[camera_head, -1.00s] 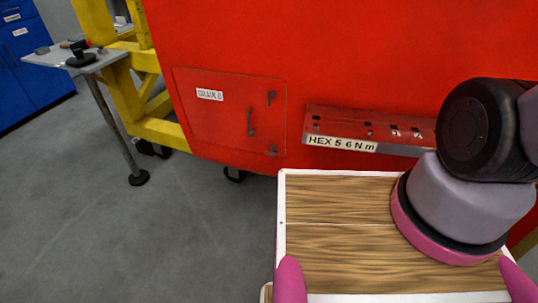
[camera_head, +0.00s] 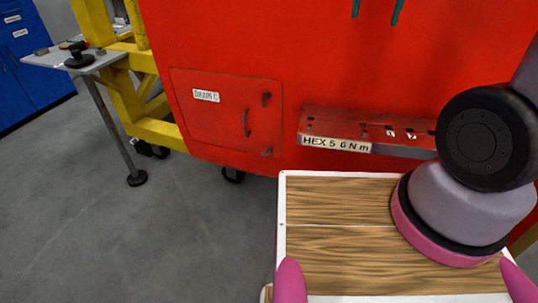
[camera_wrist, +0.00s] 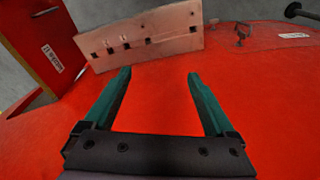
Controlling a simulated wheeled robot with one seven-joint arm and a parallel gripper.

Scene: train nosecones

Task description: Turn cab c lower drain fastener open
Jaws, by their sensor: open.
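The drain panel (camera_head: 225,122) is set in the red nosecone's lower left, with a white DRAIN C label (camera_head: 206,96). Its lower fastener (camera_head: 267,151) is a small dark red piece at the bottom right corner. An upper fastener (camera_head: 266,98) and a curved handle (camera_head: 247,123) sit above it. My gripper (camera_head: 377,12) shows only its two teal fingertips at the top edge, above and right of the panel. In the wrist view my gripper (camera_wrist: 159,73) is open and empty, its fingers apart over the red surface. Small panel hardware (camera_wrist: 241,32) shows beyond them, too small to tell apart.
A red ledge (camera_head: 340,123) with slots and a HEX 5 6 N m label (camera_head: 336,144) juts out right of the panel. A yellow frame (camera_head: 150,131) and a grey side table (camera_head: 88,62) stand left. Grey floor (camera_head: 150,235) is clear in front.

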